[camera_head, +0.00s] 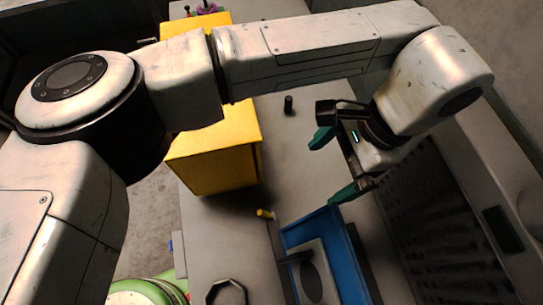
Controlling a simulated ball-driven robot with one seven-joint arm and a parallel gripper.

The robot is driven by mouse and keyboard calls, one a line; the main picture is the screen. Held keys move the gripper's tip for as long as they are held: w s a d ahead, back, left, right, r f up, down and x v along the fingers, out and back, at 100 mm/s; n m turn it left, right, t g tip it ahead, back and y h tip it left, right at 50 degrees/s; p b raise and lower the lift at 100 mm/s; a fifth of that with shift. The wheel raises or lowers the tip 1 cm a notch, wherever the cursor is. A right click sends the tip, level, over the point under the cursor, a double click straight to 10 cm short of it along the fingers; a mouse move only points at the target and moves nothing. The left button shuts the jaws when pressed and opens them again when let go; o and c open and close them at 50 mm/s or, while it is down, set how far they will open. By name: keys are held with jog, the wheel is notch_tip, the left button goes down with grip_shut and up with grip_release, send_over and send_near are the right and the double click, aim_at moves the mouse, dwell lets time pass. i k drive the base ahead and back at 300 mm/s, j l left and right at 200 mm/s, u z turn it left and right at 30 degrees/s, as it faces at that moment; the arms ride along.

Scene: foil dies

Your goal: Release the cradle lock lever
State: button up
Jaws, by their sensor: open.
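My gripper (333,165) is at the right of the middle, with its two teal fingertips spread apart and nothing between them. A small yellow-tipped piece (265,214) lies low on the grey bench, left of and below the gripper; it may be the lock lever, but I cannot tell. A blue tray-like frame (345,262) stands below the gripper, holding a grey plate with a dark oval (311,281). A dark bar (296,257) juts from the plate's left side. No part is clearly recognisable as the cradle, and the lever's position cannot be told.
A large yellow box (215,165) stands left of the gripper, partly behind my arm. A short black peg (289,105) stands on the bench. An octagonal ring (226,293) is at the bottom. A dark perforated panel (430,225) borders the right.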

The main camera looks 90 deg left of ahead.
aim_at(270, 216)
jog(key=k+l, duration=0.8)
jog(key=l, duration=0.15)
